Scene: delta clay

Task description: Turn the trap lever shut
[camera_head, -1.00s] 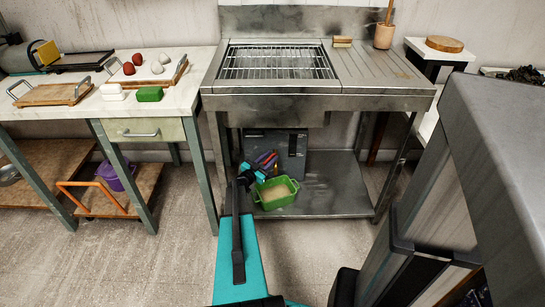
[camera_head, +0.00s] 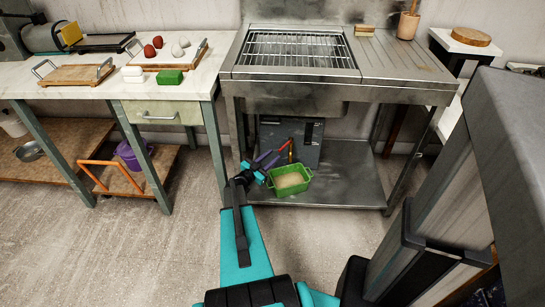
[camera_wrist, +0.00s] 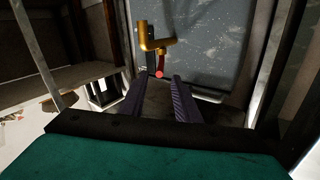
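The trap lever (camera_wrist: 159,68) is a short red handle below a brass pipe fitting (camera_wrist: 158,44) in the wrist view. In the head view the red lever (camera_head: 284,146) slants in front of the dark grey grease-trap box (camera_head: 308,150) under the sink. My gripper (camera_wrist: 158,82) has two purple fingers spread apart with nothing between them. In the wrist view the lever's red end shows just beyond the gap between the fingertips. In the head view my gripper (camera_head: 264,162) is to the left of the lever, apart from it.
A green tub (camera_head: 270,184) with pale contents stands on the steel lower shelf (camera_head: 345,185), close to my gripper. The steel sink legs (camera_head: 240,120) flank the space. A worktable (camera_head: 85,80) with boards and balls stands left. Floor in front is clear.

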